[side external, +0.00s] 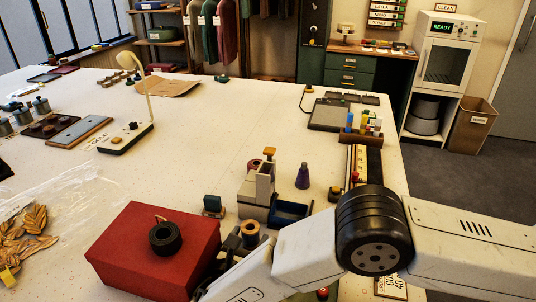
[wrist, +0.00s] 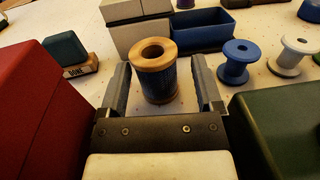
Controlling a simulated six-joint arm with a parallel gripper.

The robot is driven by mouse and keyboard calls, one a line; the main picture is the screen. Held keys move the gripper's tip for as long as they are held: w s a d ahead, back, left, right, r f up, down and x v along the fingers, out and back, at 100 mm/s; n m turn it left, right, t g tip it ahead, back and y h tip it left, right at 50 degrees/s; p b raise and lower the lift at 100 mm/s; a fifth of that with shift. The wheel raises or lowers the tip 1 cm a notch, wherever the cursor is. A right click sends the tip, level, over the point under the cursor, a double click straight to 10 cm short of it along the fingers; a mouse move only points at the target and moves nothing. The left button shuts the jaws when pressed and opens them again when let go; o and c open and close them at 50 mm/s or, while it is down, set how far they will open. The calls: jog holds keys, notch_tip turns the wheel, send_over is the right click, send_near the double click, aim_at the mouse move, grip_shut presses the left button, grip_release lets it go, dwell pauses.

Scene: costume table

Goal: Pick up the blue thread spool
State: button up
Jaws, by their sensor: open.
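The blue thread spool (wrist: 155,82) stands upright in the wrist view, with pale wooden ends and dark blue thread. My gripper (wrist: 161,72) is open, with one finger on each side of the spool. A gap shows between the spool and the right finger; the left finger is closer, and I cannot tell whether it touches. In the side view the spool's wooden top (side external: 250,228) shows just right of the red box, with my gripper (side external: 241,240) around it and partly hiding it.
A red box (side external: 140,250) with a black tape roll (side external: 165,237) stands close left. A green box (wrist: 282,128) is close right. Behind are a small teal block (wrist: 64,47), a blue tray (wrist: 203,28), a plain blue spool (wrist: 235,65) and a pale spool (wrist: 294,56).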

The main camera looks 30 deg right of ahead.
aim_at(255, 223)
jog(key=shift+x, duration=2)
jog(key=shift+c, duration=0.2)
grip_shut()
